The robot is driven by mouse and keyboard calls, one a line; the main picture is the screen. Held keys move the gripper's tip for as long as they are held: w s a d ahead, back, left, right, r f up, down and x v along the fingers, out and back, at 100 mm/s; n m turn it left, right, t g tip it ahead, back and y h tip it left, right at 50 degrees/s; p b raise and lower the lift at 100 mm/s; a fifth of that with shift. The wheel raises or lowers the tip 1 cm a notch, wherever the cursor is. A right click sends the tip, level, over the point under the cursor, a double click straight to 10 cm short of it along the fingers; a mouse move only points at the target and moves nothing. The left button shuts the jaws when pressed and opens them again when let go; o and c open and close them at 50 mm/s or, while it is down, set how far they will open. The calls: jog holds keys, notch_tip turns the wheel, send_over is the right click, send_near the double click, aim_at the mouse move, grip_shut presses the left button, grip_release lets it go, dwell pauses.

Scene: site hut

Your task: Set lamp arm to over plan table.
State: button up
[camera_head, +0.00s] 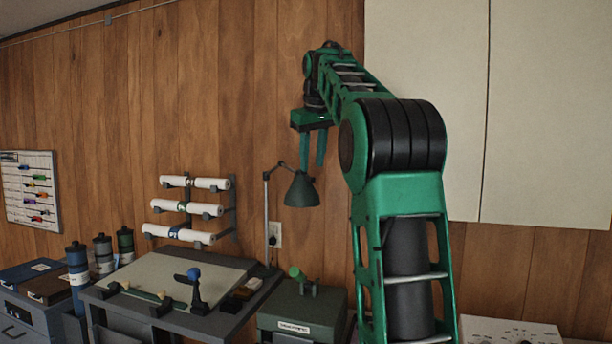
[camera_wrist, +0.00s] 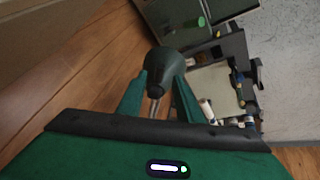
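The lamp has a dark green cone shade (camera_head: 302,192) on a thin jointed arm, rising from a post (camera_head: 266,215) at the plan table's back right. The plan table (camera_head: 245,300) is dark with a pale sheet, left of the shade; its sheet also shows in the wrist view (camera_wrist: 208,88). My gripper (camera_head: 312,166) points down just above the shade, its two fingers apart. In the wrist view, the shade (camera_wrist: 166,62) appears between and beyond the open fingers (camera_wrist: 162,80). I cannot tell whether they touch it. The lamp arm is partly hidden there.
A green box (camera_head: 302,305) with a knob stands below the shade, right of the table. Rolled plans hang on a wall rack (camera_head: 234,212) behind the table. A blue-knobbed stand (camera_head: 197,292) rises from the table. Several tubes (camera_head: 103,254) stand at left.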

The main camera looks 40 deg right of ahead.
aim_at(311, 178)
jog(key=shift+x, duration=2.1)
